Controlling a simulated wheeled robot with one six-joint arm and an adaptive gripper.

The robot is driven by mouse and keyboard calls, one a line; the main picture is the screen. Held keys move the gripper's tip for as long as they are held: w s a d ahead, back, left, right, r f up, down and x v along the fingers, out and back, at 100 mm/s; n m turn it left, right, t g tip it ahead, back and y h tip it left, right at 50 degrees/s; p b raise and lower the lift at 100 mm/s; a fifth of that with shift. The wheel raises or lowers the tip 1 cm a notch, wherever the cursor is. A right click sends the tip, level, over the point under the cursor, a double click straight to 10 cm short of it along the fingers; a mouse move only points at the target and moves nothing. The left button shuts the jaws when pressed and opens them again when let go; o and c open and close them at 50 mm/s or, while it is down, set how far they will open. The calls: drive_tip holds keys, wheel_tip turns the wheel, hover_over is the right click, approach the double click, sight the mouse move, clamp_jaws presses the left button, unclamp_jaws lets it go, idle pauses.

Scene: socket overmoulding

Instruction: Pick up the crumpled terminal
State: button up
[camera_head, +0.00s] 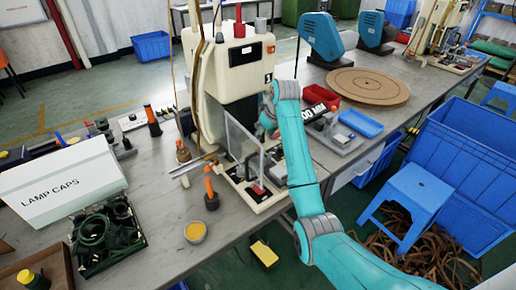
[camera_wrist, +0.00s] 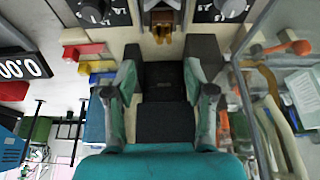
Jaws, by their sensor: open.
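My gripper (camera_wrist: 166,68) is open, with its two dark-padded fingers apart on either side of a dark block. A small brass-coloured piece (camera_wrist: 162,27), which may be the crumpled terminal, sits just beyond the fingertips in the wrist view, in a metal holder on the machine. Its exact shape is too small to tell. The gripper is apart from it and holds nothing that I can see. In the head view my teal arm reaches to the cream press machine (camera_head: 238,75); the gripper end is partly hidden there and the terminal cannot be made out.
A clear guard panel (camera_head: 243,147) stands at the front of the machine. An orange-handled tool (camera_head: 210,192) and a cup of yellow material (camera_head: 195,232) stand left of it on the bench. A red bin (camera_head: 318,98) and blue tray (camera_head: 361,123) lie to the right.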

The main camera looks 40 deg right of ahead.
drive_tip(key=shift+a+x, duration=0.1)
drive_tip(key=shift+x, duration=1.65)
drive_tip(key=shift+a+x, duration=0.15)
drive_tip(key=shift+x, duration=1.65)
drive_tip(key=shift+s, duration=0.2)
drive_tip(key=c, duration=0.9)
